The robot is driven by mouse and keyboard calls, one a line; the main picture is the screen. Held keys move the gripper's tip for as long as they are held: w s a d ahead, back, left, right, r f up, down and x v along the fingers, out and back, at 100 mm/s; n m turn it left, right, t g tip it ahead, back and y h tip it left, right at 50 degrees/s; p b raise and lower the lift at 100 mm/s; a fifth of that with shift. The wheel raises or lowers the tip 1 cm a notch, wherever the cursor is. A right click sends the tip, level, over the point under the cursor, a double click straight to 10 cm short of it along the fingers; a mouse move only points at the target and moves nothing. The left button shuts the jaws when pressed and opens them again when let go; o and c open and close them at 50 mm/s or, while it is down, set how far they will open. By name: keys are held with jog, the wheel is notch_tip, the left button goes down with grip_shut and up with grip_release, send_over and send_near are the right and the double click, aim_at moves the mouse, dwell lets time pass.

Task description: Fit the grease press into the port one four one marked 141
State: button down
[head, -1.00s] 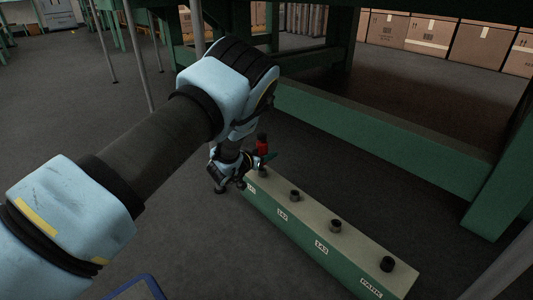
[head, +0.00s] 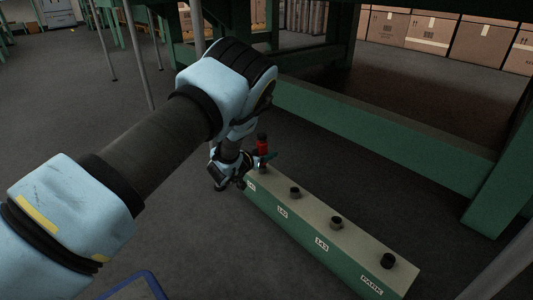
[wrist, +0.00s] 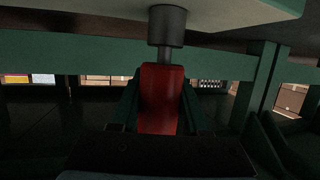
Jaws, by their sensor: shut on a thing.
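The grease press (head: 262,146) is a red body with a dark top, upright above the far end of the long port block (head: 350,238). My gripper (head: 264,158) is shut on it; its green fingers lie either side of the red body (wrist: 160,98) in the wrist view. There, a thin rod runs from the red body to a dark cylinder (wrist: 167,25) against a pale surface. The far-end label (head: 251,187) is partly covered and looks like 141. My gripper and wrist hide the port there, so I cannot tell whether the press is seated.
Other dark ports stand along the block: one by label 142 (head: 295,192), one by label 143 (head: 336,222), and one at PARK (head: 388,261). A green frame beam (head: 380,135) runs behind the block. Cardboard boxes (head: 430,33) stand beyond. Open floor lies left of the block.

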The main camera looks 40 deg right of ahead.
jog(key=shift+f+b, duration=0.35)
jog(key=shift+f, duration=0.3)
jog(key=shift+c, duration=1.6)
grip_release()
jog(key=shift+a, duration=0.1)
jog(key=p+v, duration=0.5)
jog(key=v, duration=0.5)
jog(key=shift+a+p, duration=0.3)
